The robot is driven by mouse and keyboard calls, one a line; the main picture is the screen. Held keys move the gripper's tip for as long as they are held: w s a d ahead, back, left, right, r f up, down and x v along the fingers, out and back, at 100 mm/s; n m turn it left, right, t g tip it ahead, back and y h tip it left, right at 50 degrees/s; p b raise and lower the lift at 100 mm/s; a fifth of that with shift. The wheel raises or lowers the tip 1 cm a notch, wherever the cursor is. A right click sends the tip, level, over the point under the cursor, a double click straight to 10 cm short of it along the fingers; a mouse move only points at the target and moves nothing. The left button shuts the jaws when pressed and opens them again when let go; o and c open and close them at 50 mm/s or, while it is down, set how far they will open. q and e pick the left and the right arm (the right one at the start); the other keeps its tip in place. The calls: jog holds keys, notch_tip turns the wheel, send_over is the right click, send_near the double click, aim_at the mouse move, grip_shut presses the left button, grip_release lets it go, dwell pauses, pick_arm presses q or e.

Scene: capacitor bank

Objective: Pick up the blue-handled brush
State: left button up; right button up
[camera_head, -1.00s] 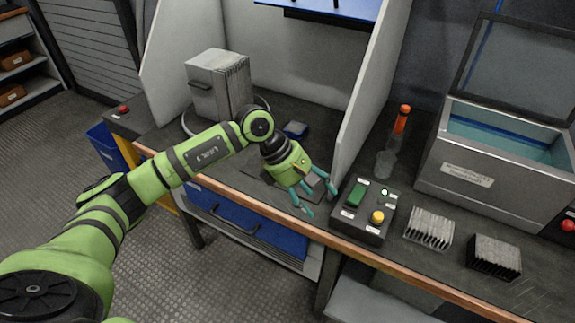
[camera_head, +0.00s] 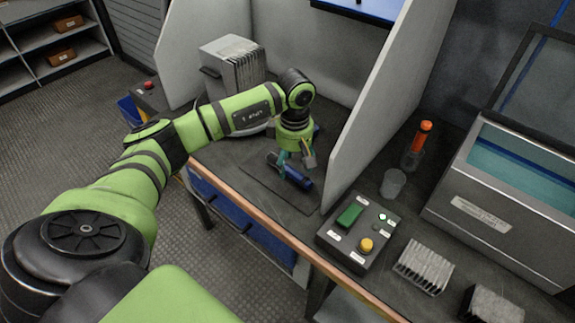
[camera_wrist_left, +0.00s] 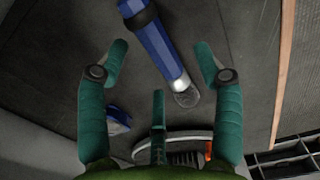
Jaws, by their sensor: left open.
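A blue cylinder (camera_head: 297,178), which I take to be the blue-handled brush, lies on the dark worktop left of the grey partition. In the left wrist view the blue shaft (camera_wrist_left: 160,45) has a dark band near the top and a grey rounded end by the fingers. My left gripper (camera_head: 295,163) points down over it, partly hiding it. In the left wrist view the gripper (camera_wrist_left: 160,65) has its fingers spread, with the shaft passing between the two side fingers. I cannot see any finger touching it. My right gripper is not in view.
The upright partition (camera_head: 365,110) stands close right of the brush. A finned grey unit (camera_head: 232,68) stands behind left. A control box (camera_head: 357,230) with buttons is right of the partition. A small blue object (camera_wrist_left: 118,121) lies nearby. The worktop's wooden edge (camera_head: 245,212) is in front.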

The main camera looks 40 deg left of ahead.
pick_arm(q)
notch_tip(320, 180, down, 2)
jog(key=shift+w+d+f, duration=0.1)
jog(key=shift+d+f, duration=0.05)
jog(key=shift+f, duration=0.15)
jog(key=c, duration=1.3)
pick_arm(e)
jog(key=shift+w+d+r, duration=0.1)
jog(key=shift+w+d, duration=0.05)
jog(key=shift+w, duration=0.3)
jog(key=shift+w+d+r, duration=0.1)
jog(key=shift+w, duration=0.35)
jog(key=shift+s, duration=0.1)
